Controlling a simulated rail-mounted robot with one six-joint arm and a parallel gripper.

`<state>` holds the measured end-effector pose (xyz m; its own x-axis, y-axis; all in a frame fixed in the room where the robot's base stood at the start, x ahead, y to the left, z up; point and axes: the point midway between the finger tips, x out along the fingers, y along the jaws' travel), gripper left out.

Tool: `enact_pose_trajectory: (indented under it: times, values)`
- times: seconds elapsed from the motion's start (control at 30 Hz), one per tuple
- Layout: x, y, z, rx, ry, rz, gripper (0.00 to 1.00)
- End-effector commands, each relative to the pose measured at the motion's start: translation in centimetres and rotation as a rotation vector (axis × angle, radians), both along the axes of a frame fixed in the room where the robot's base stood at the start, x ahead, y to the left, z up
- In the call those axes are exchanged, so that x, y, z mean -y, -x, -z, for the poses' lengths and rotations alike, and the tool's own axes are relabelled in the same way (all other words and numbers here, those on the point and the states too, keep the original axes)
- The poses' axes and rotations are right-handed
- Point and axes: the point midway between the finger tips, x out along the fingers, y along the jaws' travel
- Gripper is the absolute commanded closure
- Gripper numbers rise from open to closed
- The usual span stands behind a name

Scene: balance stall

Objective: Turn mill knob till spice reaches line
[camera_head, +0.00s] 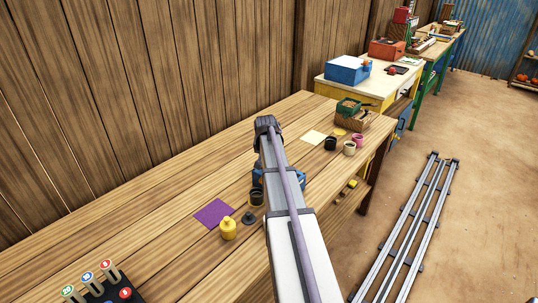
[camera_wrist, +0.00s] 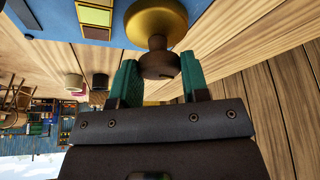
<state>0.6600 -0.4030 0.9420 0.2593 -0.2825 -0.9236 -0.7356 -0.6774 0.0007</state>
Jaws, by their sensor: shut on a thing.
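In the wrist view a brass dome (camera_wrist: 157,20) carries a dark brown round knob (camera_wrist: 158,66) on a short neck. My gripper (camera_wrist: 158,76) has its two teal fingers on either side of the knob and is shut on it. A blue surface (camera_wrist: 50,22) with yellow and tan patches (camera_wrist: 95,17) lies beside the dome. In the head view my arm covers the mill and my gripper; only part of a blue thing (camera_head: 293,180) shows beside the arm. I cannot make out any spice or line.
To the right are a dark cup (camera_head: 330,144), a cream cup (camera_head: 349,149) and a pink cup (camera_head: 358,140). A numbered rack (camera_head: 95,288) is front left.

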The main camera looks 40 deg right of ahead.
Motion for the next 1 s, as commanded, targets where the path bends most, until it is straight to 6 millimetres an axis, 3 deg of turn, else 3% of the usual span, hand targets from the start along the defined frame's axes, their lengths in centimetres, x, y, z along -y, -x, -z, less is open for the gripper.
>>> enact_pose_trajectory:
  times: [0.43,1.0]
  values:
    - [-0.06,-0.08,0.01,0.0,-0.001,0.254,0.82]
    - [-0.07,-0.07,0.0,0.0,-0.001,0.294,0.82]
